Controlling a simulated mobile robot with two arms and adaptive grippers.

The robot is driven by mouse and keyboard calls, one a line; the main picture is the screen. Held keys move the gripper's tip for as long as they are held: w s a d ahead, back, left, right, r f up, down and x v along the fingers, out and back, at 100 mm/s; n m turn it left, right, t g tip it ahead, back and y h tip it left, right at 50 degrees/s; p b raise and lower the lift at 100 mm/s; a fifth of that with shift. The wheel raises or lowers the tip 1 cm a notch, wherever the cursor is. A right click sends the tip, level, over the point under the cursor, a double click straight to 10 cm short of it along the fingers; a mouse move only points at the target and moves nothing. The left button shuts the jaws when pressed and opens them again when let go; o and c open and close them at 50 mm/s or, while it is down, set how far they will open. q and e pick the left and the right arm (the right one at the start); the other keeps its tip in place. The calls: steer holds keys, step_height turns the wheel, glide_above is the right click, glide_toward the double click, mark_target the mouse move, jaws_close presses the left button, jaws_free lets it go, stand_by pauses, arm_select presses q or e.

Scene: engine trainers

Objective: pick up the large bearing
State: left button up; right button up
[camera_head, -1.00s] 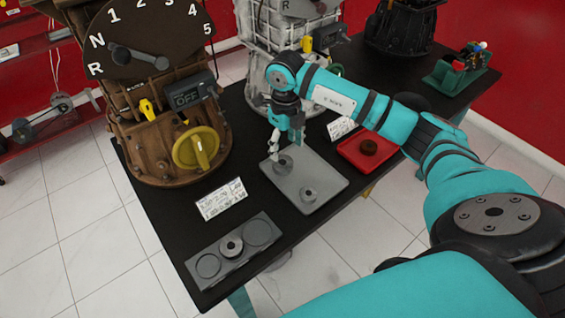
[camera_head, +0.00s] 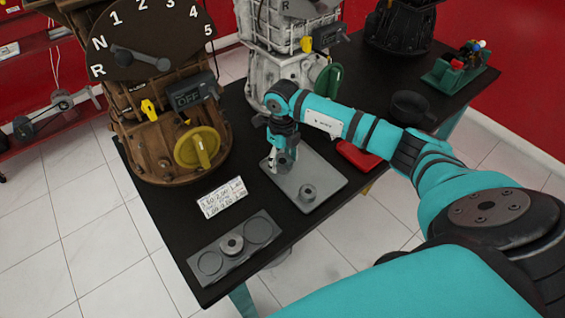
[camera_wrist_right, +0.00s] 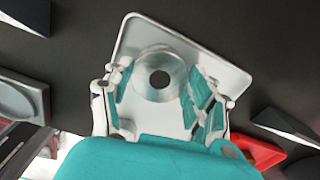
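The large bearing is a grey ring with a dark central hole, lying on a light grey tray (camera_head: 325,172); it shows clearly in the right wrist view (camera_wrist_right: 141,76). My right gripper (camera_head: 279,160) is low over the tray's far left part and partly hides the bearing in the head view. In the right wrist view its fingers (camera_wrist_right: 160,90) are spread, one on either side of the bearing, with gaps visible. Whether a fingertip touches it I cannot tell. A smaller grey bearing (camera_head: 308,193) sits nearer on the tray. My left gripper is not in view.
A grey plate (camera_head: 215,262) with round recesses and a ring in the middle lies at the table's near end, beside a white label (camera_head: 221,198). A red tray (camera_head: 358,158) is right of the grey tray. Brown (camera_head: 165,130) and pale (camera_head: 270,60) engine housings stand behind.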

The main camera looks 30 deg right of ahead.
steer(key=c, duration=0.8)
steer(key=shift+o, duration=0.2)
steer(key=shift+r, duration=0.15)
